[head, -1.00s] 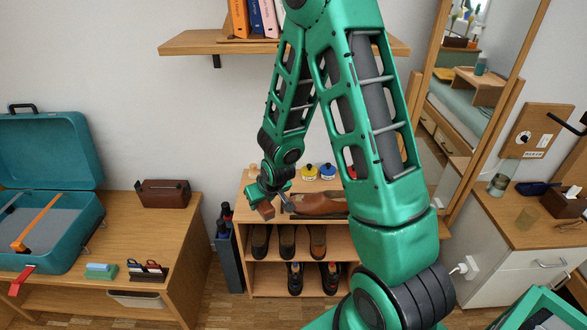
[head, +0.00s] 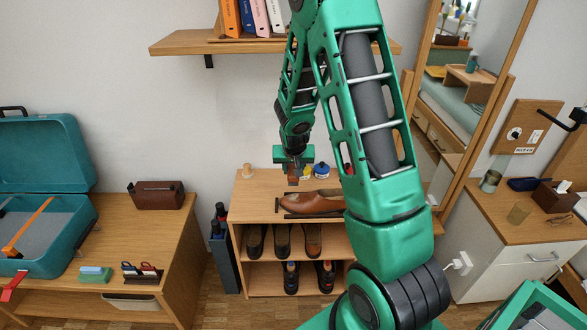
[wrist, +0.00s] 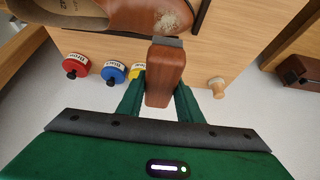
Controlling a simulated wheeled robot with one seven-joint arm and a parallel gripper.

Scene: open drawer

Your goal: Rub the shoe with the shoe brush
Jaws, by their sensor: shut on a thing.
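The brown leather shoe (head: 312,203) lies on a dark stand on top of the shoe rack, toe to the left. In the wrist view the shoe (wrist: 130,14) is at the top edge, partly cut off, with a pale dusty patch (wrist: 167,22) on its toe. My gripper (head: 293,160) is shut on the wooden shoe brush (wrist: 165,78); the brush also shows in the head view (head: 293,176), hanging just behind and above the toe. The brush's dark end lies close to the toe in the wrist view, with no clear contact.
The shoe rack (head: 247,205) holds several shoes below. Blue tin (head: 322,171), red tin (wrist: 75,65) and a yellow tin stand behind the shoe; a wooden knob-like piece (head: 248,171) is to the left. A wall shelf (head: 200,46) hangs above. A mirror (head: 462,90) stands right.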

